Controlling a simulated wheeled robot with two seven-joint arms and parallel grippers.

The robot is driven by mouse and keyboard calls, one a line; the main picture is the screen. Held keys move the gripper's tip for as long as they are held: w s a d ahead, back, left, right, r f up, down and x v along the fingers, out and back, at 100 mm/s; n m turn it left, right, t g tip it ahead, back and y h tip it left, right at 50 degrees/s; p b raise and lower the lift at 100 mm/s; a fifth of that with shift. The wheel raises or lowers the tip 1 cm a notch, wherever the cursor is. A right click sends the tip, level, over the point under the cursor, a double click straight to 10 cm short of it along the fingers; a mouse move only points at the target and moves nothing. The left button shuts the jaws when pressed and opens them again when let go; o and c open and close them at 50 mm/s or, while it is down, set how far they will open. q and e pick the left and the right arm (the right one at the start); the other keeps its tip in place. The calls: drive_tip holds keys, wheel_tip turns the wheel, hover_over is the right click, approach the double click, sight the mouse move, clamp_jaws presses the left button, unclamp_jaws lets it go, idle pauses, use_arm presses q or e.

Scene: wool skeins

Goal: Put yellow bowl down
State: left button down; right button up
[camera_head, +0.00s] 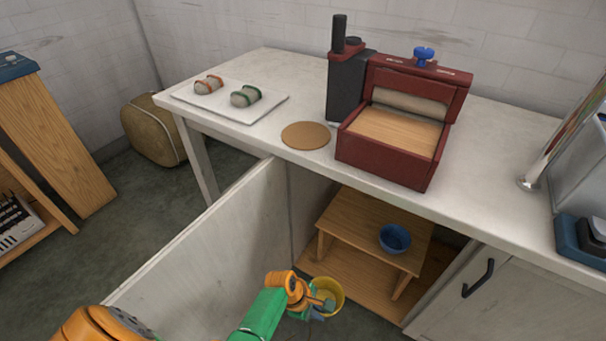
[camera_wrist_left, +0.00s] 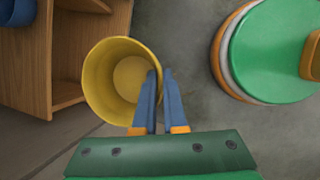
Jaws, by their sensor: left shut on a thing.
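The yellow bowl (camera_head: 334,287) is near the bottom of the head view, in front of the open cabinet. In the left wrist view the yellow bowl (camera_wrist_left: 97,82) shows its open mouth and empty inside. My left gripper (camera_head: 319,303) is shut on the bowl's rim, with its blue fingers (camera_wrist_left: 160,88) on either side of the wall at the bowl's right. In the head view the arm partly hides the bowl. My right gripper is not in view.
Inside the open cabinet, a blue bowl (camera_head: 394,238) stands on a small wooden shelf (camera_head: 352,218), with open space beneath. The open cabinet door (camera_head: 205,250) stands left of my arm. The counter above holds a cork mat (camera_head: 306,135), a white tray (camera_head: 255,112) with skeins, and a red box (camera_head: 385,160).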

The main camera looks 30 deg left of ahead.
use_arm(q)
drive_tip(key=s+a+r+m+g+y, duration=0.1)
drive_tip(key=a+r+m+g, duration=0.1)
drive_tip(key=r+m, duration=0.8)
drive_tip(key=s+a+r+m+g+y, duration=0.1)
drive_tip(key=r+m+g, duration=0.3)
drive_tip(key=r, duration=2.5)
drive_tip(key=a+m, duration=0.1)
drive_tip(key=m, duration=0.4)
drive_tip(key=shift+s+a+r+m+g, duration=0.15)
drive_tip(key=shift+s+m+g, duration=0.25)
drive_tip(key=shift+a, duration=0.1)
